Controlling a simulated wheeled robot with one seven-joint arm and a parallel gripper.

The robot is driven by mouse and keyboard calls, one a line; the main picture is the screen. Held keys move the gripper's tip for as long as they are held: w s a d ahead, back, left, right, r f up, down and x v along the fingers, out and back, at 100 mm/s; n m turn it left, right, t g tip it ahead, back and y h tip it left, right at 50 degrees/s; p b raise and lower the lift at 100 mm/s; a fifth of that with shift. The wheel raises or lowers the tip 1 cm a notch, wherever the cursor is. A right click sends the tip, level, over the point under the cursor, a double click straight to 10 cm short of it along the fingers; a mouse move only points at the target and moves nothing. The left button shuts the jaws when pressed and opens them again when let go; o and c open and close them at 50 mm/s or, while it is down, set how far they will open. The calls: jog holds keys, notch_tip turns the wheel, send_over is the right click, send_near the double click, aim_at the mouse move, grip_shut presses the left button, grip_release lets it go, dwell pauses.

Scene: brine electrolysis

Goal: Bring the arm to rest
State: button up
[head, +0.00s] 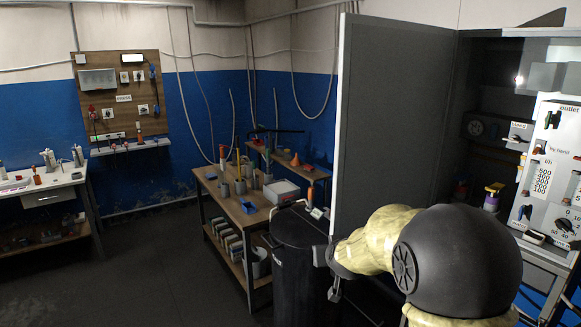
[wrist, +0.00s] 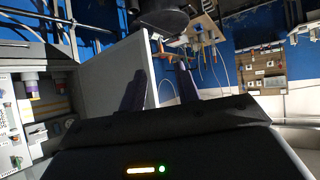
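My arm, in a pale yellow cover with a black rounded joint, fills the lower right of the head view. My gripper (head: 328,274) is at its left end, in front of the black barrel (head: 300,268) and near the lower edge of the open grey cabinet door (head: 390,120). In the wrist view, whose picture is turned over, the two dark fingers of my gripper (wrist: 160,82) stand apart with nothing between them. The door (wrist: 117,75) shows to their left there. The gripper looks clear of the door, though the exact distance is hard to tell.
An open cabinet with a white control panel (head: 549,185) and a yellow-topped container (head: 493,196) is at the right. A workbench (head: 213,185) with tools stands behind the barrel. A white table (head: 45,182) and pegboard (head: 122,97) are at the left. The floor (head: 150,270) between is clear.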

jog(key=s+d+f+g+b, duration=0.1)
jog(key=s+f+g, duration=0.3)
jog(key=s, duration=1)
jog(key=s+d+f+g+b, duration=0.2)
jog(key=s+f, duration=0.8)
jog(key=s, duration=0.5)
jog(key=d+g, duration=0.1)
jog(key=g, duration=0.1)
jog(key=shift+d+m+g, duration=0.3)
jog(key=shift+d+m, duration=0.1)
jog(key=shift+w, duration=0.1)
